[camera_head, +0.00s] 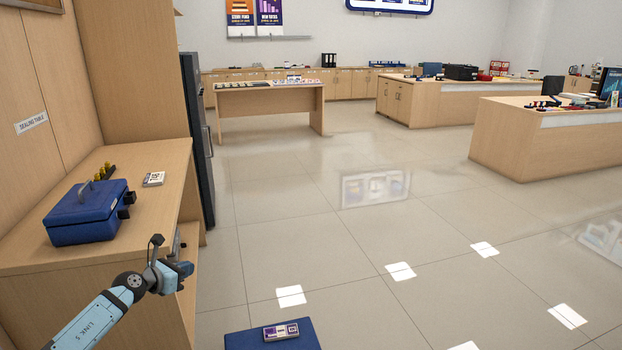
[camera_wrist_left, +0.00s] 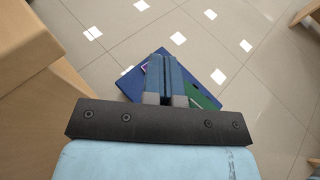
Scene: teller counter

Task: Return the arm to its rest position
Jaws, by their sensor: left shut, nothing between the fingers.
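My left arm (camera_head: 108,312) comes in from the lower left of the head view. Its gripper (camera_head: 187,268) is in front of the edge of the wooden sealing table (camera_head: 40,257). In the left wrist view the two blue fingers of the gripper (camera_wrist_left: 166,98) are together, with nothing between them. Behind them, lower down, lies a blue flat surface (camera_wrist_left: 203,74), partly hidden by the fingers. My right gripper is in neither view.
A blue box (camera_head: 85,220) and a small white labelled item (camera_head: 154,179) are on the table. A blue flat-topped thing (camera_head: 240,340) at the bottom carries a small labelled item (camera_head: 281,331). Open tiled floor lies to the right, with counters beyond.

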